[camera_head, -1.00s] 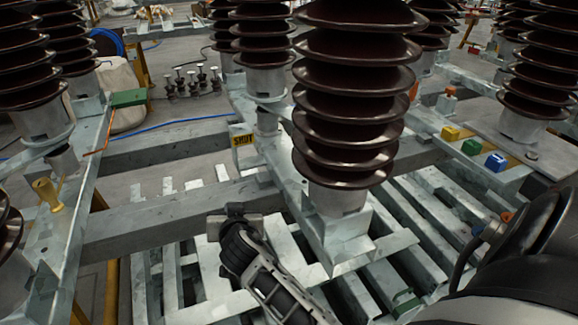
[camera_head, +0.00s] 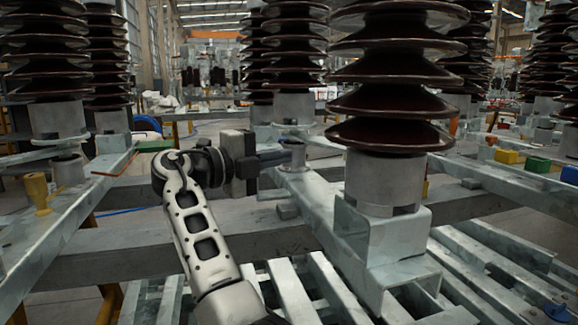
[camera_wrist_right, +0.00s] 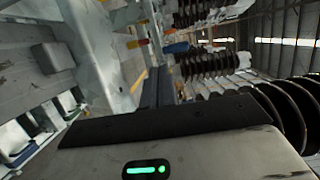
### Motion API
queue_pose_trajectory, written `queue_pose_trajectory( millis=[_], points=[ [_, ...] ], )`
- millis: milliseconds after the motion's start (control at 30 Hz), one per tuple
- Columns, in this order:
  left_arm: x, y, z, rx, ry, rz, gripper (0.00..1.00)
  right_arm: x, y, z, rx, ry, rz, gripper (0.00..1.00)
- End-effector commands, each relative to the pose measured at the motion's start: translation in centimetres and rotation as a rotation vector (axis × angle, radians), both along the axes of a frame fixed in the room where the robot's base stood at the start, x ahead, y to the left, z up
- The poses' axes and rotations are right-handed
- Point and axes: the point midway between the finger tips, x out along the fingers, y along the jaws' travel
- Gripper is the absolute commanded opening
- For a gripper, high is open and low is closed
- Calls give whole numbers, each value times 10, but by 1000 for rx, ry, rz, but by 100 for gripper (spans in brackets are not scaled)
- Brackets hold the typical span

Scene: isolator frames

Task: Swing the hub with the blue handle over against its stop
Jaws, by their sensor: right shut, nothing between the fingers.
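A small blue block (camera_head: 570,174) sits on the rail at the right edge of the head view, beside a green one. Another small blue part (camera_head: 558,312) shows low at the bottom right. My left gripper is out of view.
A tall brown insulator (camera_head: 392,100) stands on a steel bracket to the right of the gripper. More insulators (camera_head: 58,60) stand at left and behind. A yellow handle (camera_head: 40,190) is on the left beam. Slatted steel beams (camera_head: 300,290) lie below.

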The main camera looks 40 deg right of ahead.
Motion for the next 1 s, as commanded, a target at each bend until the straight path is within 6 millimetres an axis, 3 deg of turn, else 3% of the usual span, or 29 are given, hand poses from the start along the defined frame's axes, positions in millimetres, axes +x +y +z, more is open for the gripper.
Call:
queue_pose_trajectory(
  millis=[300,500,700,1000],
  points=[
    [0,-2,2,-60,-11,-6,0,-2,-69,-2,1,3,-2,0],
    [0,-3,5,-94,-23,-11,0,-3,-102,-2,0,3,2,0],
    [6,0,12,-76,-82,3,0,-3,-117,-1,0,5,3,0],
    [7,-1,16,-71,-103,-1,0,-3,-119,-1,0,6,3,0]
  ],
)
